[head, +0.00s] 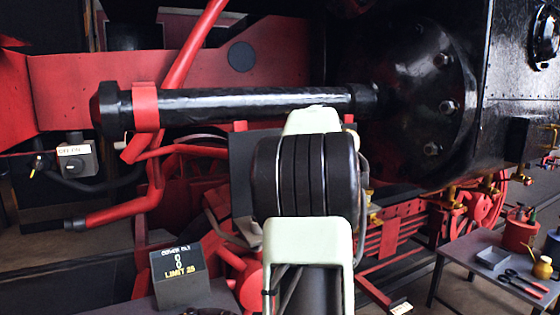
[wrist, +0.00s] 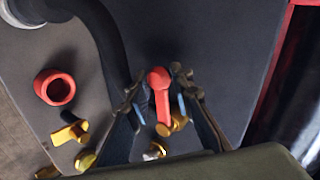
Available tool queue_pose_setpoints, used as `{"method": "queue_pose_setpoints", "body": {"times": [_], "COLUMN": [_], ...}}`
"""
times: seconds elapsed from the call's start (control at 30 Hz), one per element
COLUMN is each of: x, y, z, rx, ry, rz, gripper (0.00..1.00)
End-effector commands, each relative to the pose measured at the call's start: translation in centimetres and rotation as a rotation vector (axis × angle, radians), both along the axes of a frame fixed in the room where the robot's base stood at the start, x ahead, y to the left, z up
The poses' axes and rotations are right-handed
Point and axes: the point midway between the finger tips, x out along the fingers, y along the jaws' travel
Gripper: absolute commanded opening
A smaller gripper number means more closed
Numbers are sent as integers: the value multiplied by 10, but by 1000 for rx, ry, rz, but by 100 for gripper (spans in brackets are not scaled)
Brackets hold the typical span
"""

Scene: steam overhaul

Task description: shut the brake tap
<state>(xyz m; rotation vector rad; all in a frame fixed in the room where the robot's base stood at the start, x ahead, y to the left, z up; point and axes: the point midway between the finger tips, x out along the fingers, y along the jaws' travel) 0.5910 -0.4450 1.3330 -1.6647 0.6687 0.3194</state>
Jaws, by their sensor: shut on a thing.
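The brake tap has a red lever handle (wrist: 161,92) and a brass body below it, seen in the wrist view against a dark grey panel (wrist: 215,45). The lever lies nearly upright in the picture, its rounded end at the top. My gripper (wrist: 160,85) has one dark finger on each side of the lever and is shut on it. The fingers hide part of the tap's body. In the head view my arm covers the middle, and the gripper and tap are hidden behind it.
In the wrist view, a red ring-shaped fitting (wrist: 55,87) and a brass tap (wrist: 70,132) sit left, below a black hose (wrist: 98,30). In the head view, a limit display box (head: 178,276) stands front left, and a tool table (head: 465,262) stands right. A black cylinder (head: 235,105) crosses behind my arm.

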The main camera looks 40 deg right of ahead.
Motion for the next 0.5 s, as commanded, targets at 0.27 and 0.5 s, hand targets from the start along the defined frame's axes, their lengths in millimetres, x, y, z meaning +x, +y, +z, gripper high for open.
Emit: {"method": "queue_pose_setpoints", "body": {"times": [0.27, 0.5], "x": [0, 1], "y": [0, 0], "z": [8, 8], "rx": [78, 91], "ry": [-23, -27], "rz": [-1, 0], "gripper": [0, 0]}}
